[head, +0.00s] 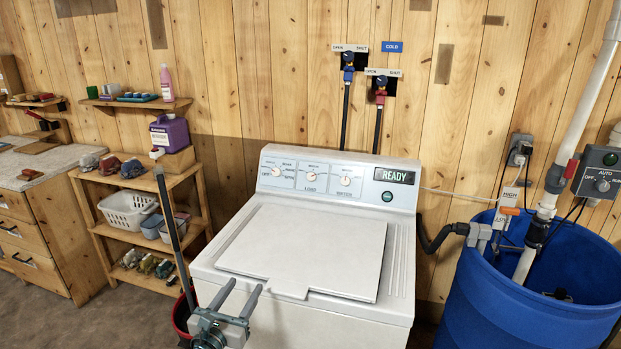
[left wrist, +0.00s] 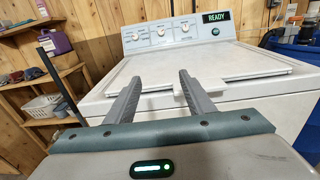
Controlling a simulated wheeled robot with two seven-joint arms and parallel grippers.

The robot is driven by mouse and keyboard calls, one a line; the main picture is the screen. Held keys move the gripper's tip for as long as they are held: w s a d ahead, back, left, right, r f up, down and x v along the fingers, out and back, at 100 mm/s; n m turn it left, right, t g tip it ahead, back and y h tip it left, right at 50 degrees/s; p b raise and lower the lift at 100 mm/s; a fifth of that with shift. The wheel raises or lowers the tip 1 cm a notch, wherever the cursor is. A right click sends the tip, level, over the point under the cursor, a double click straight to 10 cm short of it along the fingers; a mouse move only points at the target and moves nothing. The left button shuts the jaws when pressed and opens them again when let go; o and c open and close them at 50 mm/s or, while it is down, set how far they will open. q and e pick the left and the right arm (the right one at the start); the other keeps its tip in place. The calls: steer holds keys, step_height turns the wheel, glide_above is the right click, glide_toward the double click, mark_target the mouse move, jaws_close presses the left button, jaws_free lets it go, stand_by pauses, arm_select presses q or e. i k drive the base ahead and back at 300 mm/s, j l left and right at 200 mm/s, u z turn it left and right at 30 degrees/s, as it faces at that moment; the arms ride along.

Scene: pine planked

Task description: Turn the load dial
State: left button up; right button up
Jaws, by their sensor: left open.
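The load dial (head: 311,176) is the middle of three white dials on the washer's back panel, with the word LOAD beneath it. It also shows in the left wrist view as the middle dial (left wrist: 160,32). The white washer (head: 290,317) has its lid shut, and its display (head: 394,176) reads READY. My left gripper (head: 246,284) is open and empty at the washer's front edge, well short of the panel. In the left wrist view its two fingers (left wrist: 162,75) point towards the lid and panel. My right gripper is not in view.
A left dial (head: 276,171) and a right dial (head: 346,181) flank the load dial. A grey pole (head: 172,232) leans by a red bucket left of the washer. A blue barrel (head: 520,305) stands on the right. The space above the lid is clear.

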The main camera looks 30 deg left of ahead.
mark_target(312, 177)
steer(key=i+j, duration=0.2)
steer(key=i, duration=0.25)
steer(key=i+j, duration=0.25)
steer(key=i, duration=0.2)
steer(key=i+j, duration=0.2)
steer(key=i, duration=0.2)
